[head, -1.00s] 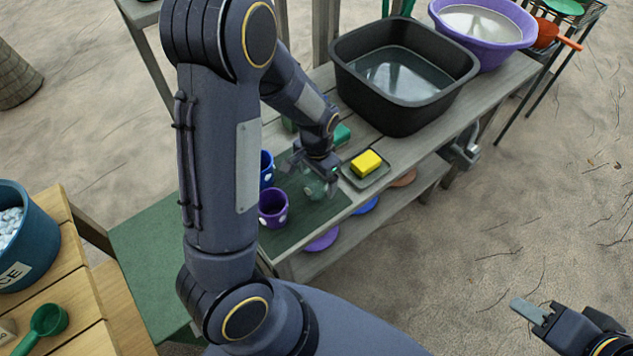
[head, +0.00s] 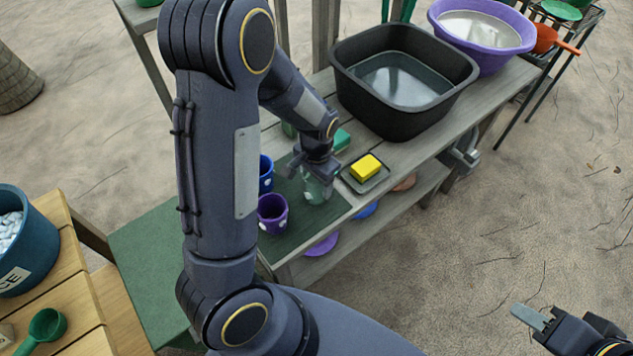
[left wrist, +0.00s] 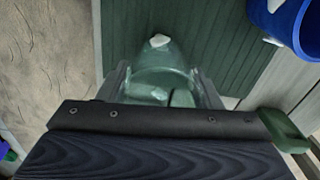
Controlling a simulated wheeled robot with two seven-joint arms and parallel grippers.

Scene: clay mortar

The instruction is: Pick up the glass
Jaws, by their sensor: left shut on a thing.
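The glass (head: 317,188) is a clear, greenish tumbler with white spots, at the right side of the dark green mat on the bench. My left gripper (head: 315,170) comes down on it from above and is shut on it. In the left wrist view the glass (left wrist: 160,70) sits between the two fingers of the left gripper (left wrist: 165,85). Whether its base touches the mat is hard to tell. My right gripper (head: 532,316) is at the lower right over sandy ground, away from the bench; its jaw gap does not show clearly.
A purple cup (head: 272,214) and a blue cup (head: 266,172) stand just left of the glass. A yellow sponge (head: 366,166) on a small dish is at its right. A black basin (head: 402,80) and a purple bowl (head: 483,32) stand further along the bench.

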